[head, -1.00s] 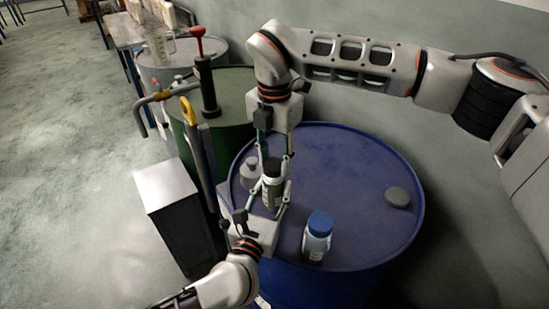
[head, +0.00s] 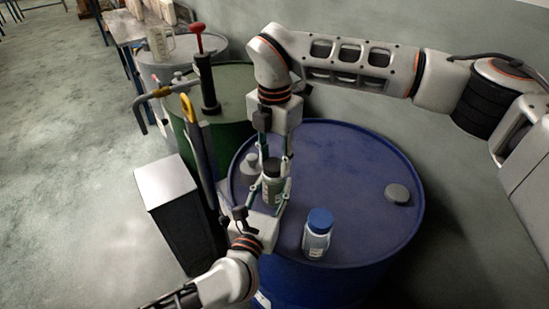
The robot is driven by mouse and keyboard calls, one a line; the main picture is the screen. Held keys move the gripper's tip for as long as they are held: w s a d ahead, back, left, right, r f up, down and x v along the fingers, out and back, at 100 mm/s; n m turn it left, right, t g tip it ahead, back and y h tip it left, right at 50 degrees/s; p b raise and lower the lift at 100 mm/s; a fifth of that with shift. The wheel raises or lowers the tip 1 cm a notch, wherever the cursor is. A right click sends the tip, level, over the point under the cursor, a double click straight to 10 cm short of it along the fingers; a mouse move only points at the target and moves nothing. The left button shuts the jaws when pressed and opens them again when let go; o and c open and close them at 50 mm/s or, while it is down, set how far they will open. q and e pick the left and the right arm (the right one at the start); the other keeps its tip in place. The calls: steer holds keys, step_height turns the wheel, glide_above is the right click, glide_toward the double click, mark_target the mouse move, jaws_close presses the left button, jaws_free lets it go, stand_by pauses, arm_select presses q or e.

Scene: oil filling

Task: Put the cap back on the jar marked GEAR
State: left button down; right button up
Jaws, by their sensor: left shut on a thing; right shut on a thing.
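A small jar (head: 271,190) with a green and white label stands above the near left part of the blue drum's top; its lettering is too small to read. A black cap (head: 272,165) is at its mouth, and I cannot tell whether it is fully seated. My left gripper (head: 270,198) is shut on the jar body from the near side. My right gripper (head: 273,170) reaches in from the far side, shut on the black cap. Its fingers partly hide the cap and jar. Another jar (head: 316,240) with a blue cap stands upright to the right.
A green drum (head: 235,95) with a red-handled pump (head: 206,80) stands behind left. A dark box (head: 175,215) stands left. The drum top's middle is clear.

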steer(key=m, duration=0.6)
steer(key=shift+s+m, duration=0.1)
steer(key=shift+m, duration=0.2)
steer(key=m, duration=0.8)
steer(key=shift+s+m, duration=0.15)
steer(key=shift+m, duration=0.25)
steer(key=m, duration=0.3)
steer(key=shift+s+f, duration=0.1)
steer(key=m, duration=0.3)
steer(key=shift+m, duration=0.3)
steer(key=o, duration=0.7)
